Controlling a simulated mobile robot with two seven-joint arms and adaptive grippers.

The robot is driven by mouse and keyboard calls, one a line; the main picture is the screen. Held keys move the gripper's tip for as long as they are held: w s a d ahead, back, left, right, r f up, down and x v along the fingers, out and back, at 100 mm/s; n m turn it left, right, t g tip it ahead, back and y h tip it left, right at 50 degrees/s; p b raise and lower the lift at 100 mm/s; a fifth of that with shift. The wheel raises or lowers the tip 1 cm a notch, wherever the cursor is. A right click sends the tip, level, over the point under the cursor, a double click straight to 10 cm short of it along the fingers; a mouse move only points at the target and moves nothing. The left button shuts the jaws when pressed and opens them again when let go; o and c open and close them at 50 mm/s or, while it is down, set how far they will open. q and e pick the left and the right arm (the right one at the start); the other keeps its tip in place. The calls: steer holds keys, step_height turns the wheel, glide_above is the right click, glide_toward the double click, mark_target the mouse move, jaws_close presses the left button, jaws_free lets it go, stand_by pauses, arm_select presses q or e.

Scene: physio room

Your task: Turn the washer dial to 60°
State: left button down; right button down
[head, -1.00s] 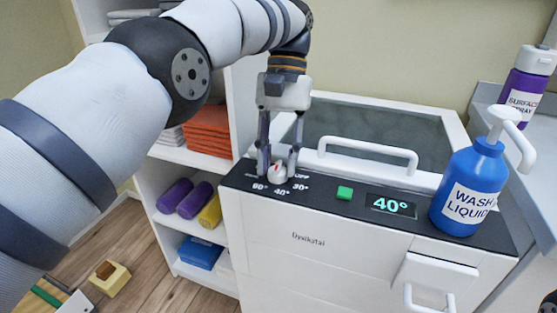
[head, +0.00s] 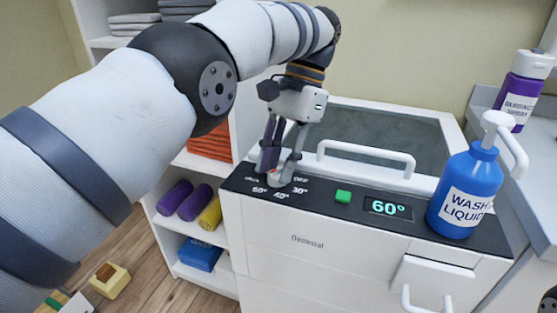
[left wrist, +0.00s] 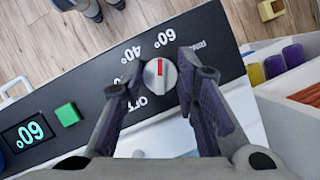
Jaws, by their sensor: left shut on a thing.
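The washer dial (left wrist: 160,73) is a small light knob with a red mark. In the left wrist view the mark points at the 60° label (left wrist: 165,37). The washer's display (head: 388,208) reads 60°, and it shows in the left wrist view (left wrist: 29,131) too. My left gripper (head: 275,174) comes down over the dial, tilted, with a finger on each side, and is shut on it. In the head view the fingers partly hide the dial. My right gripper is not seen.
A green button (head: 343,197) sits between the dial and the display. A blue wash liquid bottle (head: 462,205) stands at the panel's right end. The white lid handle (head: 365,158) rises behind the panel. An open shelf (head: 208,270) with rolled towels stands at the left.

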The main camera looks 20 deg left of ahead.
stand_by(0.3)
arm_select(q)
steer(key=c, duration=1.3)
jaws_free()
